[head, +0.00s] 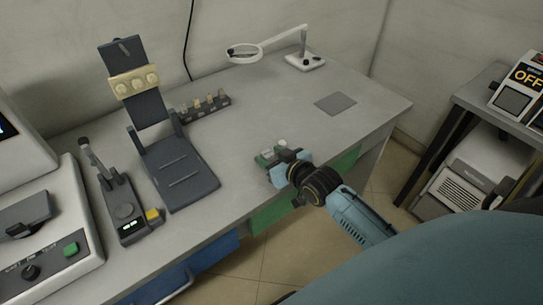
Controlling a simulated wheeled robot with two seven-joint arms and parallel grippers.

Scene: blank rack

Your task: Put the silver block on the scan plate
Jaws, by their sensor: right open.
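A dark flat square plate (335,103), which looks like the scan plate, lies bare on the right part of the grey table. A dark rack (203,106) holding several small upright blanks stands left of it; they are too small to tell surely which is silver. My right gripper (268,155) is over the table's front edge, apart from the plate and the rack. It is open. Small pale and green parts show at its fingertips, and I cannot tell whether something lies between them. My left gripper is not in view.
A ring magnifier lamp (304,62) stands at the back. A dark stand with a cream piece (134,82) and a small device with a yellow button (153,215) are at left. A white machine (60,230) fills the left edge. The table's middle is clear.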

